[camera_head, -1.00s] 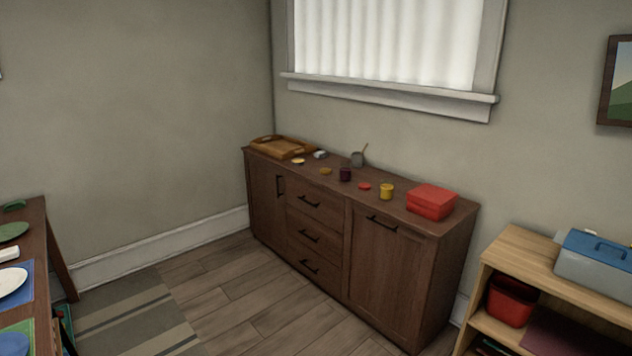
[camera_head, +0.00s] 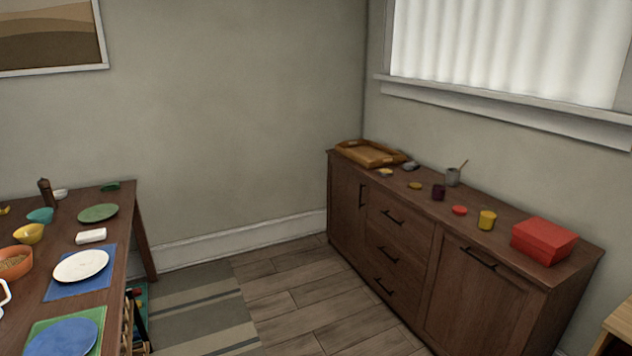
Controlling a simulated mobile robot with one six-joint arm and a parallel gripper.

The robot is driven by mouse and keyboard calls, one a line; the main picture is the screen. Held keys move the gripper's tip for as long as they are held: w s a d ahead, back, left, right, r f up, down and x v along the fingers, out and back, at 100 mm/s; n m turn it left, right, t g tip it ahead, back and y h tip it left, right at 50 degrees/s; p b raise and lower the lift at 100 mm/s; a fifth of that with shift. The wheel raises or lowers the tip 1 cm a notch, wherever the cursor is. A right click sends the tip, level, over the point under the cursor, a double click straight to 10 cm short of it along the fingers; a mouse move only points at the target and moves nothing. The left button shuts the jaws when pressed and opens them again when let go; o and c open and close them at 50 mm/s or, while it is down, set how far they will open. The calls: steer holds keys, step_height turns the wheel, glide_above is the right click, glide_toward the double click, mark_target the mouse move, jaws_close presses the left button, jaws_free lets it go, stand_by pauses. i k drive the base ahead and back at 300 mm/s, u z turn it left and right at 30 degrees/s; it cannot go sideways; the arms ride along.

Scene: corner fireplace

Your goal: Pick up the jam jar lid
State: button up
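Several small flat discs lie on the dark wooden sideboard (camera_head: 505,252) under the window, and I cannot tell for sure which is the jam jar lid. A red disc (camera_head: 459,210) lies between a dark purple jar (camera_head: 438,193) and a yellow jar (camera_head: 487,220). A dull gold disc (camera_head: 415,185) lies left of the purple jar. A pale yellow round item (camera_head: 385,172) lies further left, near the tray. My gripper is not in view.
A wooden tray (camera_head: 370,153), a grey pot with a stick (camera_head: 453,176) and a red box (camera_head: 544,240) also stand on the sideboard. A table (camera_head: 110,252) with plates and bowls is at left. Wooden floor (camera_head: 305,296) and a striped rug (camera_head: 200,310) lie between.

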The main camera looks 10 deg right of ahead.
mark_target(458, 209)
steer(key=u, duration=0.6)
steer(key=i, duration=2.35)
steer(key=z, duration=0.55)
steer(key=i, duration=0.7)
steer(key=z, duration=0.9)
steer(key=i, duration=0.6)
steer(key=z, duration=0.3)
